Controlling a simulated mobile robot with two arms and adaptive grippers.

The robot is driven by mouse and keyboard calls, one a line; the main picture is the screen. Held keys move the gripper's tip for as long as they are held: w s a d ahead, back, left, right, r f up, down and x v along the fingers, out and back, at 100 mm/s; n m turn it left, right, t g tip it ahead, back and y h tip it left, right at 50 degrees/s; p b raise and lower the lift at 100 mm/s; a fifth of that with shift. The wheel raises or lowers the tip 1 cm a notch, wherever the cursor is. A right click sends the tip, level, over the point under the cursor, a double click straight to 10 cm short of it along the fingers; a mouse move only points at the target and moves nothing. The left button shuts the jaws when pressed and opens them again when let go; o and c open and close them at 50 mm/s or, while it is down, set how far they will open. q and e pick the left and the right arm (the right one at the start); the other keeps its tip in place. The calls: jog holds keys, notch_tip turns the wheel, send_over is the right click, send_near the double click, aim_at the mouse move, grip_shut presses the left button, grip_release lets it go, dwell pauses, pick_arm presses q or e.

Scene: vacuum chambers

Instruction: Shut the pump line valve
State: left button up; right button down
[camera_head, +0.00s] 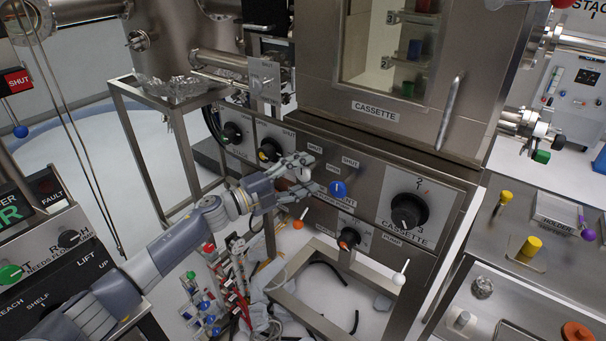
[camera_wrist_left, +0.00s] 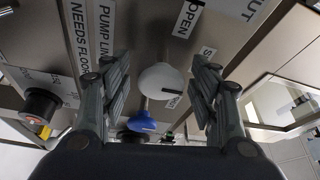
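The pump line valve shows as a white rounded knob (camera_wrist_left: 160,80) in the left wrist view, beside a panel label reading PUMP LINE, with OPEN and SHUT labels close by. In the head view the white knob (camera_head: 304,174) is partly hidden by my left gripper (camera_head: 301,172) at the front panel. In the left wrist view my left gripper (camera_wrist_left: 158,78) is open, one finger on each side of the white knob, with a gap to it on both sides. Whether the fingertips reach past the knob is hard to tell. My right gripper is not in view.
A blue knob (camera_head: 338,189) sits just right of the white one; it shows below it in the wrist view (camera_wrist_left: 142,121). A black cassette dial (camera_head: 408,211) is farther right. Black knobs (camera_head: 269,150) are on the left. An orange-tipped lever (camera_head: 298,225) sticks out below.

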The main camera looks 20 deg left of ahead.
pick_arm(q)
jog(key=shift+s, duration=0.1)
jog(key=r+v, duration=0.1)
jog(key=v, duration=1)
jog(key=shift+s+a+f, duration=0.35)
jog(key=shift+f, duration=0.05)
jog(key=shift+f, duration=0.1)
